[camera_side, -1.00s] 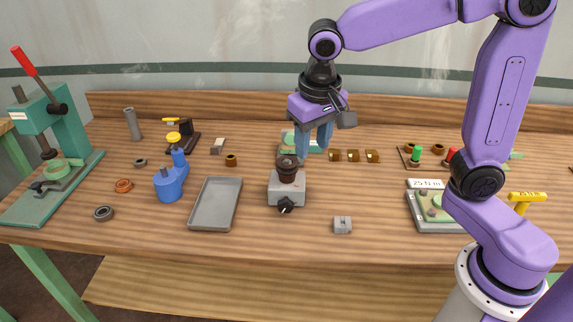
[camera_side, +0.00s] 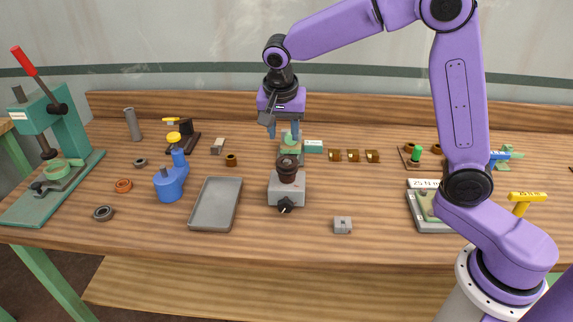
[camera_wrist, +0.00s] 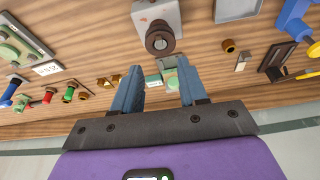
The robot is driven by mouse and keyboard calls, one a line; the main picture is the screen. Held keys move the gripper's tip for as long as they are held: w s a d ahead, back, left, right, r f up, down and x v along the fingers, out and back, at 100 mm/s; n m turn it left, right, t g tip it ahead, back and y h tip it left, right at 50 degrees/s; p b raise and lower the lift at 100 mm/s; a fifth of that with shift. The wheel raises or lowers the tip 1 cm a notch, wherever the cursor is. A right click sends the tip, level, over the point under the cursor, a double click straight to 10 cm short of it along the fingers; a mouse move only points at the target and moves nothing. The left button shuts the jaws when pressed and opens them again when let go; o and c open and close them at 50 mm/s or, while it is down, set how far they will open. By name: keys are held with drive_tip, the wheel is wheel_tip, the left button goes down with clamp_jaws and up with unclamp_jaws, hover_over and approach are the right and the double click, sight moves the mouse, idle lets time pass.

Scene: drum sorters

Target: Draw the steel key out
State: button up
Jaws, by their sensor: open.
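No steel key can be made out with certainty in either view.
A small notched grey block (camera_side: 342,225) sits front right. Brass bushes (camera_side: 353,156) stand behind right. A green press (camera_side: 50,135) is far left. The front table strip is mostly clear.

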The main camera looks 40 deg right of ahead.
sight(287, 161)
drive_tip(key=x, duration=1)
drive_tip(key=shift+w+d+f, duration=0.1)
drive_tip(key=shift+d+f, duration=0.1)
drive_tip(key=shift+d, duration=0.05)
drive_tip(key=shift+c, duration=0.2)
drive_tip(key=shift+f, duration=0.1)
clamp_jaws()
